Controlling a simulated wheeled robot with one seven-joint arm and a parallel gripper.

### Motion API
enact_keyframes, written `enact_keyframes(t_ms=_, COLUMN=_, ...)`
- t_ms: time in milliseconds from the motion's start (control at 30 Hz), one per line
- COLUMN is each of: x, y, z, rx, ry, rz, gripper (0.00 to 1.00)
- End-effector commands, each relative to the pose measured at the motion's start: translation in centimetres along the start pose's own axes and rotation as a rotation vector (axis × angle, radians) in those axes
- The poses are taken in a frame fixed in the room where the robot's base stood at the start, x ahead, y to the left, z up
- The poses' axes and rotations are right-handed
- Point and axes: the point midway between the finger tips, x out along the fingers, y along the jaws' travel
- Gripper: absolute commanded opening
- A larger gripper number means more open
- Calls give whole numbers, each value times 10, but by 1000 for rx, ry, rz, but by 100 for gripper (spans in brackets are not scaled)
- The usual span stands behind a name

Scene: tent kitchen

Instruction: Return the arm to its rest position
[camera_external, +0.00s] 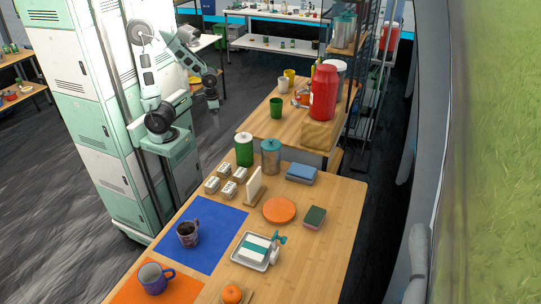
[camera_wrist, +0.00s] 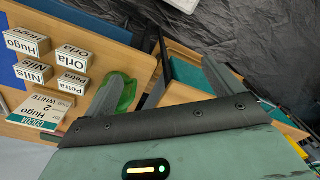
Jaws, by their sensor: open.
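My arm (camera_external: 150,75) is mounted on the pale green and white column at the left, folded up beside it. My gripper (camera_external: 212,103) hangs in the air left of the wooden tables, apart from everything on them. In the wrist view my gripper's two grey fingers (camera_wrist: 162,85) stand wide apart with nothing held between them. A green object (camera_wrist: 118,92) shows beyond the left finger, partly hidden by it.
The near wooden table (camera_external: 330,220) holds a dark mug (camera_external: 188,235) on a blue mat (camera_external: 215,220), a blue mug (camera_external: 154,280) on an orange mat (camera_external: 180,292), canisters and name blocks (camera_wrist: 27,43). A farther table holds a red jug (camera_external: 323,95).

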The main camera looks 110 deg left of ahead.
Motion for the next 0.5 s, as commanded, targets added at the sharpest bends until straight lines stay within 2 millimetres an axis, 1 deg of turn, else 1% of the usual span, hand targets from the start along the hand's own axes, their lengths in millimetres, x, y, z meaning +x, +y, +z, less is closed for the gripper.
enact_keyframes(t_ms=33, x=-20, y=-1, z=-1, rx=1, ry=0, rz=0, gripper=93)
enact_keyframes(t_ms=167, x=-47, y=-2, z=-2, rx=3, ry=1, rz=0, gripper=93)
enact_keyframes(t_ms=300, x=-78, y=-2, z=-3, rx=5, ry=1, rz=0, gripper=93)
enact_keyframes(t_ms=400, x=-96, y=-3, z=-3, rx=6, ry=1, rz=0, gripper=93)
enact_keyframes(t_ms=500, x=-104, y=-3, z=-4, rx=6, ry=1, rz=0, gripper=93)
